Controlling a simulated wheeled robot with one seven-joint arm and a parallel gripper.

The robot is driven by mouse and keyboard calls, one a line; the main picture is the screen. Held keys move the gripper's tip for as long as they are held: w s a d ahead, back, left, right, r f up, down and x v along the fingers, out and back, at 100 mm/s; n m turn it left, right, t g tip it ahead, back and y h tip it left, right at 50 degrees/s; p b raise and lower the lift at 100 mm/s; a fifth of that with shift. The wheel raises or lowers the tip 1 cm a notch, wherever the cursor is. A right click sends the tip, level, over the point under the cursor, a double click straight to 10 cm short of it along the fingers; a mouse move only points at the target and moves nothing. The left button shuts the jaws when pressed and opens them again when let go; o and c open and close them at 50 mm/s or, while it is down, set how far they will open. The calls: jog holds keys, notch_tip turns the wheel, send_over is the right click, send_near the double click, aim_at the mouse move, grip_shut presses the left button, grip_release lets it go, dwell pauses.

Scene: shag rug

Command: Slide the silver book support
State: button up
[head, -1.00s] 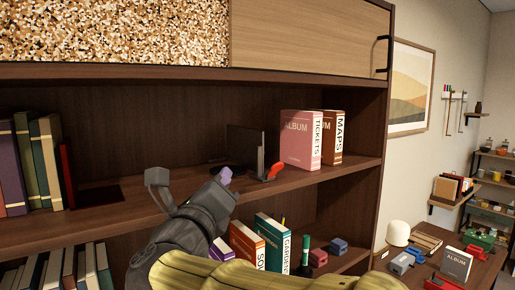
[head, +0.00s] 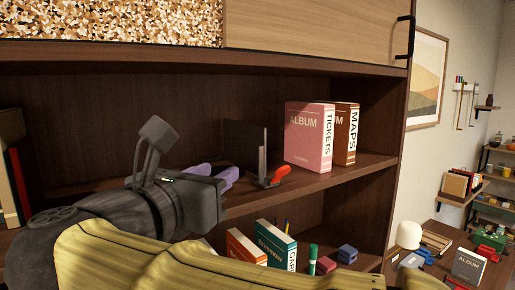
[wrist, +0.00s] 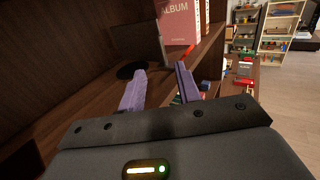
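The book support (head: 247,146), a dark grey upright plate in this light, stands on the middle shelf left of the pink album. In the wrist view the plate (wrist: 152,40) rises beyond my fingers, with a dark round base or patch (wrist: 132,70) at its foot. A red piece (head: 279,174) sits at its front lower edge. My gripper (head: 223,171) is open, with two purple fingers apart and nothing seen between them. The fingers (wrist: 160,75) point toward the support from its left and front in the head view; I cannot tell whether they touch it.
The pink album (head: 310,137) and brown maps binder (head: 345,133) stand right of the support. The shelf edge (head: 335,180) runs in front. A cabinet panel (head: 310,27) hangs above. Books (head: 272,243) and a green marker (head: 312,259) are on the shelf below.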

aim_at(259, 148)
jog(key=p+x, duration=0.8)
jog(key=x, duration=0.9)
jog(key=shift+w+r, duration=0.1)
jog(key=shift+w, duration=0.05)
jog(key=shift+w+d, duration=0.15)
jog(key=shift+w, duration=0.15)
jog(key=shift+s, duration=0.1)
grip_shut()
